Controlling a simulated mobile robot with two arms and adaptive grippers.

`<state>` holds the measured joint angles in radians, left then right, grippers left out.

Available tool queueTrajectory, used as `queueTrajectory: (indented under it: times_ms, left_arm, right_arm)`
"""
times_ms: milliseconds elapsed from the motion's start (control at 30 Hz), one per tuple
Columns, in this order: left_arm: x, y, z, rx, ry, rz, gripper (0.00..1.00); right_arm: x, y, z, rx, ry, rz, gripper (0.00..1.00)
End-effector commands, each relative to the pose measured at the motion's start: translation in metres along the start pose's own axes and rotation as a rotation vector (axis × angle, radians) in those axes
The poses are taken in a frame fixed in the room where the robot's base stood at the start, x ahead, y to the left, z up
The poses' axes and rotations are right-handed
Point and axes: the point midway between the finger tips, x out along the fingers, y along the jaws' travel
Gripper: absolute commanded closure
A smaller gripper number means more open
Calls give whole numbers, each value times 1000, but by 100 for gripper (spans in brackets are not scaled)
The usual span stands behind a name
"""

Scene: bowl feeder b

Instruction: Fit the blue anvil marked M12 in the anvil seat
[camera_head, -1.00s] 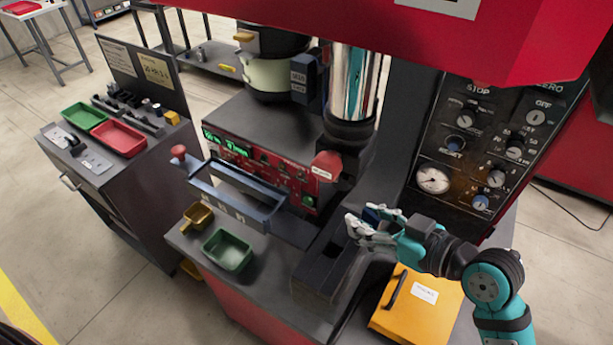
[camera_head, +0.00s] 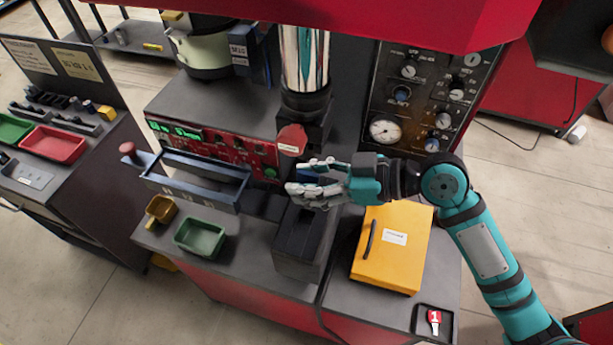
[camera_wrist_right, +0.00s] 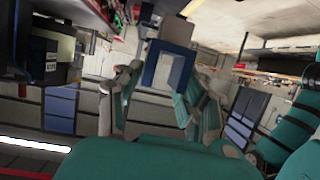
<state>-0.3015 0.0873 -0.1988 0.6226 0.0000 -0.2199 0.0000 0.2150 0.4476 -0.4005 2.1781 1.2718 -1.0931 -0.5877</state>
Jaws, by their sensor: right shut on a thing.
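My right gripper (camera_head: 298,193) is shut on the blue anvil (camera_head: 309,179), which is mostly hidden behind the fingers in the head view. In the right wrist view the anvil (camera_wrist_right: 150,72) shows as a blue, notched piece with a grey part above it, between the two fingers (camera_wrist_right: 160,95). No M12 mark is readable. The gripper is in front of the press ram (camera_head: 304,65), over the back end of a dark slotted block (camera_head: 302,262). I cannot tell whether this block is the anvil seat. My left gripper is not in view.
A yellow case (camera_head: 392,268) with a black handle lies right of the block. A green tray (camera_head: 200,238), a small brass-coloured scoop (camera_head: 160,209) and a blue-grey rail frame (camera_head: 195,182) are left. A red tag (camera_head: 434,320) sits in a dark tray. A gauge panel (camera_head: 415,90) stands behind.

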Motion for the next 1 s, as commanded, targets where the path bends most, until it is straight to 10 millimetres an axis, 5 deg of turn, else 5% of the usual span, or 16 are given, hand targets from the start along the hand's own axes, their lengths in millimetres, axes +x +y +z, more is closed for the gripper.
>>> queueTrajectory:
  times_ms: [500,1000]
  left_arm:
    - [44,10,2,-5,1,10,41]
    - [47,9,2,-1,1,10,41]
  right_arm:
    - [17,1,46,-2,2,2,100]
    - [18,1,49,-1,2,1,100]
